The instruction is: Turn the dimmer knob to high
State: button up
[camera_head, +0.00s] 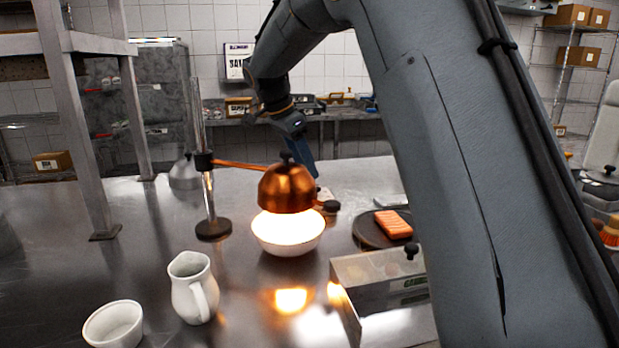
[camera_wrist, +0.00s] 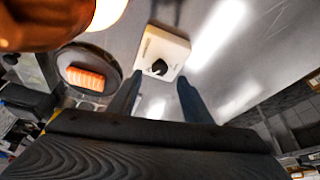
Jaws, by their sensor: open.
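The dimmer is a cream box (camera_wrist: 166,46) with a round black knob (camera_wrist: 159,67) on its face, seen in the wrist view. A pale mark shows on the knob; its setting is too small to read. My gripper (camera_wrist: 160,79) is open, its two blue-grey fingers on either side of the knob in that view, with no clear contact. In the head view my gripper (camera_head: 307,158) points down behind the copper lamp shade (camera_head: 287,188), and the dimmer box (camera_head: 325,193) is mostly hidden there. The lamp glows brightly over a white bowl (camera_head: 287,245).
A dark round plate (camera_head: 367,232) with an orange block (camera_head: 393,224) lies right of the lamp. A steel container (camera_head: 376,275), a white pitcher (camera_head: 192,289) and a small white bowl (camera_head: 113,325) stand nearer. The lamp's stand (camera_head: 212,230) is on the left.

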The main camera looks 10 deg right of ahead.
jog(key=shift+v, duration=1.25)
